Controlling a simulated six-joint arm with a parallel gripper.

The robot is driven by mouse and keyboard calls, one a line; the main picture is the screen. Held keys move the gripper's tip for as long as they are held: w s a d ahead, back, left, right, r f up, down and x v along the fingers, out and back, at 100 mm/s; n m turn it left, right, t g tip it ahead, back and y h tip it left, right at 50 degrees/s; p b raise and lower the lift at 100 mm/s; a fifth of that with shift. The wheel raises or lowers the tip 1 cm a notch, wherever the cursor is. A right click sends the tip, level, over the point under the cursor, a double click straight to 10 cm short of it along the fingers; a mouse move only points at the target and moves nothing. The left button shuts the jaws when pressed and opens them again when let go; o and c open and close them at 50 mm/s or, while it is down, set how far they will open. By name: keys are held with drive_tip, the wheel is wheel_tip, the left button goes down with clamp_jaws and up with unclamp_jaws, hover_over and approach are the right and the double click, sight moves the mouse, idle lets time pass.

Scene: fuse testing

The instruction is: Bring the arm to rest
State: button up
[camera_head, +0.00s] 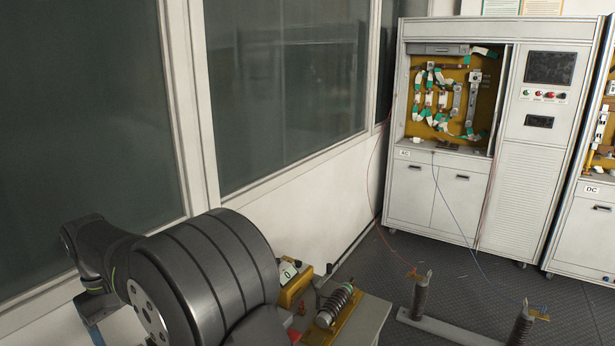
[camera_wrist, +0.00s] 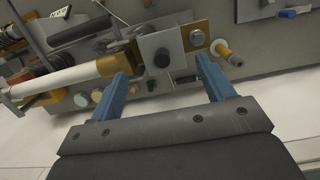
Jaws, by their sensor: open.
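My gripper (camera_wrist: 162,78) shows in the wrist view with its two blue fingers apart. Nothing is held between them. Beyond the fingertips are a grey metal plate with a dark bolt (camera_wrist: 162,58) and a long white cylinder with brass-coloured ends (camera_wrist: 75,78). I cannot tell whether the fingers touch any of these. In the head view my dark arm fills the lower left. A small blue part shows below the arm's far left end, but I cannot make out the fingers there.
A bench (camera_head: 372,318) with a ribbed insulator (camera_head: 334,305) and a yellow device (camera_head: 295,285) stands just right of my arm. Post insulators (camera_head: 420,298) stand on the dark floor (camera_head: 470,278). A test cabinet (camera_head: 440,195) stands at the back right. Windows (camera_head: 285,80) line the left wall.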

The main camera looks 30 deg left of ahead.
drive_tip(key=w+d+m, duration=0.2)
drive_tip(key=w, duration=0.4)
drive_tip(key=w+d+f+m, duration=0.1)
drive_tip(key=w+d+m, duration=0.1)
drive_tip(key=w, duration=0.4)
drive_tip(key=w+d+f+m+g, duration=0.1)
drive_tip(key=w+d+m, duration=0.1)
drive_tip(key=w, duration=0.5)
drive_tip(key=shift+d, duration=0.75)
drive_tip(key=w+d+f+m+y, duration=0.1)
drive_tip(key=w+d+f+m, duration=0.2)
drive_tip(key=w+d+f, duration=0.6)
drive_tip(key=w+d+f+m, duration=0.2)
drive_tip(key=w+d+m, duration=0.2)
drive_tip(key=w+d, duration=1)
drive_tip(key=w+d+f+m, duration=0.1)
drive_tip(key=d+f, duration=0.2)
drive_tip(key=d, duration=0.5)
drive_tip(key=w+d+f+m, duration=0.1)
drive_tip(key=w+d+f, duration=0.1)
drive_tip(key=d, duration=0.7)
drive_tip(key=shift+w+f+g, duration=0.15)
drive_tip(key=shift+f+g, duration=0.25)
drive_tip(key=shift+f, duration=0.35)
drive_tip(key=shift+a, duration=0.1)
